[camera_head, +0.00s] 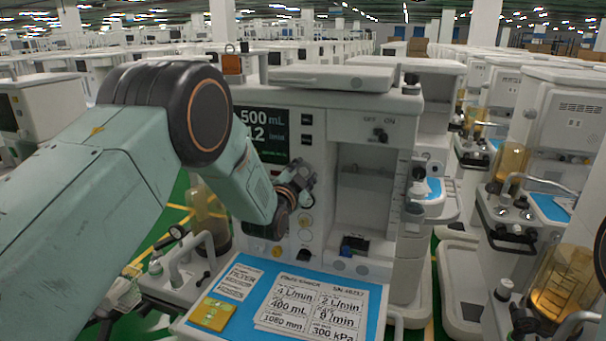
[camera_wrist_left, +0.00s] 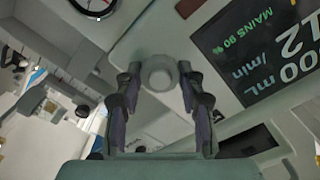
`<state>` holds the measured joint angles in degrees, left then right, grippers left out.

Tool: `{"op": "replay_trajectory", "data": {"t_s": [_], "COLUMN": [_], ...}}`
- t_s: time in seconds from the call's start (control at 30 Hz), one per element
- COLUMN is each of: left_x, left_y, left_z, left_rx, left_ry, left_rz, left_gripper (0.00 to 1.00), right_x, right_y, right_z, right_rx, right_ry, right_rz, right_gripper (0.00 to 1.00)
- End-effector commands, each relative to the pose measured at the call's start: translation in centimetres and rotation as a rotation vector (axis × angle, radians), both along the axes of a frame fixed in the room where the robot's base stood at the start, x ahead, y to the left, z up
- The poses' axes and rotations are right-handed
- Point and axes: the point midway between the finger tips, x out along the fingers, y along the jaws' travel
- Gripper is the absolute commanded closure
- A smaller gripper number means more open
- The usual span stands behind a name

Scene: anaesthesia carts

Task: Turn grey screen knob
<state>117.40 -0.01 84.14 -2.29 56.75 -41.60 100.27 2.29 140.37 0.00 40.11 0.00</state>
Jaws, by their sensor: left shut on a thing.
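The grey screen knob (camera_wrist_left: 158,72) is a round, pale grey cap on the cart's front panel, beside the dark screen. It shows in the left wrist view, between the two fingers of my left gripper (camera_wrist_left: 160,78), which is shut on it. In the head view my left gripper (camera_head: 301,181) is at the panel just below the right end of the screen (camera_head: 262,135) and hides the knob. The screen also shows upside down in the left wrist view (camera_wrist_left: 265,45), with large figures and "MAINS 90 %". My right gripper is not seen.
Below is a blue work surface (camera_head: 252,297) with printed cards (camera_head: 312,303) and a yellow pad (camera_head: 212,314). An open bay (camera_head: 362,195) lies right of the panel. A round gauge (camera_wrist_left: 95,8) shows near the knob in the wrist view. Other carts (camera_head: 560,130) stand close on the right.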

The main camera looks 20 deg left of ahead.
Motion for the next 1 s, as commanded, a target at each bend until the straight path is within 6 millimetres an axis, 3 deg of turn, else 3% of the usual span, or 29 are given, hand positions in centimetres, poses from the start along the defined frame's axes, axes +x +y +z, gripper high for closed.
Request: {"op": "replay_trajectory", "data": {"t_s": [1.0], "left_x": [0.0], "left_y": [0.1], "left_z": [-0.1], "left_rx": [-0.82], "left_ry": [0.026], "left_rz": [-0.001], "left_gripper": [0.93], "right_x": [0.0], "right_y": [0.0], "right_z": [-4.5], "right_rx": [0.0], "right_ry": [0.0], "right_rz": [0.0], "right_gripper": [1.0]}}
